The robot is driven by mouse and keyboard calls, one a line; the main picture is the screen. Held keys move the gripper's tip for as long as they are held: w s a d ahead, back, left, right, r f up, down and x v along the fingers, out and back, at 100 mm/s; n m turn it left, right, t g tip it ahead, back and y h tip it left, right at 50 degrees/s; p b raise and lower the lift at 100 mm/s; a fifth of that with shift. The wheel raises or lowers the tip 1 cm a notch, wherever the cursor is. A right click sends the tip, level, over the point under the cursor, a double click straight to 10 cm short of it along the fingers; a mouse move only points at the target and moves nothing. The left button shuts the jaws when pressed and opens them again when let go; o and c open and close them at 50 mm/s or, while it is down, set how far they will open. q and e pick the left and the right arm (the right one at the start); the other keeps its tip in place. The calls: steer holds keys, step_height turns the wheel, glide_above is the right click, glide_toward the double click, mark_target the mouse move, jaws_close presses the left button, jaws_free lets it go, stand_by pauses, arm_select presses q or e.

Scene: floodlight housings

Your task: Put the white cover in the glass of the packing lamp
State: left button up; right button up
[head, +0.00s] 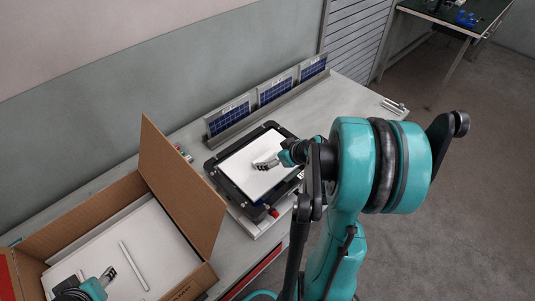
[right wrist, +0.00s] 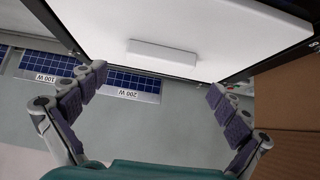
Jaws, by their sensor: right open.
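A white cover (head: 240,161) lies within the black frame of the packing lamp (head: 215,174) on the bench. In the right wrist view the cover (right wrist: 205,25) fills the top, with a raised white bar handle (right wrist: 163,55) on it and the black frame (right wrist: 290,57) around it. I cannot tell whether it sits flush. My right gripper (head: 266,164) is over the cover; its fingers (right wrist: 156,88) are open and empty, apart from the handle. My left gripper (head: 108,277) is over the cardboard box, its opening unclear.
The open cardboard box (head: 185,200) holds a white panel (head: 150,235) with a white bar. Its raised flap stands between box and lamp. Several small solar panels (head: 275,92) stand in a rail behind the lamp. A red knob (head: 273,212) is at the lamp's front.

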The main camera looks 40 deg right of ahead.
arm_select(q)
step_height(320, 180, up, 3)
steer(key=shift+r+p, duration=0.1)
steer(key=shift+p, duration=1.1)
arm_select(e)
steer(key=v, duration=0.8)
